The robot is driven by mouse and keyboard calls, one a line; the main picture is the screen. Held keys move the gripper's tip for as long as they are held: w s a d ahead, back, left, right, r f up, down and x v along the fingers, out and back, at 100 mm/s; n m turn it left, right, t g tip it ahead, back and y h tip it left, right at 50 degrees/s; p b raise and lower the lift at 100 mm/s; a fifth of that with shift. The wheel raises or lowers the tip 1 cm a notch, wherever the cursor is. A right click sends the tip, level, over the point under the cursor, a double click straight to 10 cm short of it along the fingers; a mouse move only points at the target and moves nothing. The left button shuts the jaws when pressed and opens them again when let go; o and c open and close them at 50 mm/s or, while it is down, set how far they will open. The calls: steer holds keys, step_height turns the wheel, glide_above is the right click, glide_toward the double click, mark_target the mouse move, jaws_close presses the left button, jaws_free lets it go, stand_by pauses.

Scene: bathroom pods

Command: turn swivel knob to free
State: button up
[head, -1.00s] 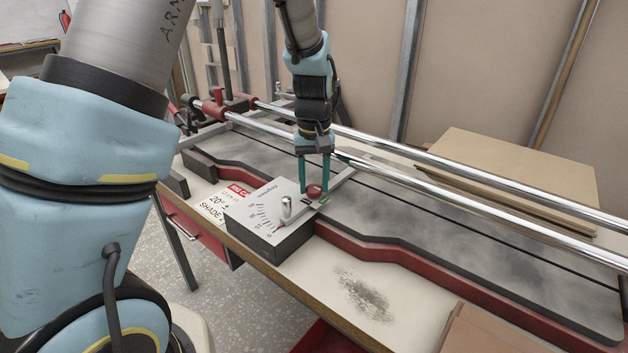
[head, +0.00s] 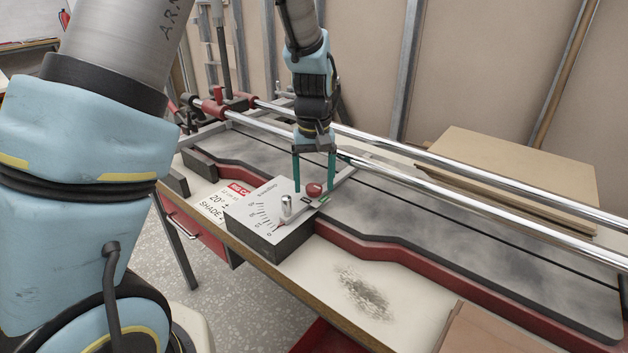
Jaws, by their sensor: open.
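The swivel knob (head: 314,189) is a small dark red knob at the back right corner of a grey-white dial block (head: 262,212). A black mark (head: 307,200) and a green mark (head: 324,199) lie just in front of it. My gripper (head: 314,192) points down with its two teal fingers spread, one to each side of the knob. The fingers look apart from the knob, with gaps visible. Whether the fingertips touch the block is hard to tell. A metal peg (head: 286,207) and a printed scale are on the block's top.
Two chrome rails (head: 450,178) run behind the block over a grey bed (head: 420,225) with a red edge. A white label (head: 222,203) lies to the left. A brown box (head: 490,330) is at the front right.

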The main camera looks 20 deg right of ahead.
mark_target(314, 186)
step_height(314, 186, up, 11)
steer(key=b, duration=0.1)
steer(key=shift+b, duration=0.35)
steer(key=shift+f, duration=0.1)
steer(key=s+a+f, duration=0.1)
steer(key=a+f, duration=0.1)
steer(key=a, duration=0.8)
steer(key=s+a+f+n+t, duration=0.1)
steer(key=a+f, duration=0.1)
steer(key=a, duration=0.8)
steer(key=s+a+f, duration=0.2)
steer(key=a, duration=0.8)
steer(key=shift+f+n+t, duration=0.25)
steer(key=shift+n+t, duration=0.05)
steer(key=shift+n, duration=0.1)
steer(key=shift+w+a, duration=0.1)
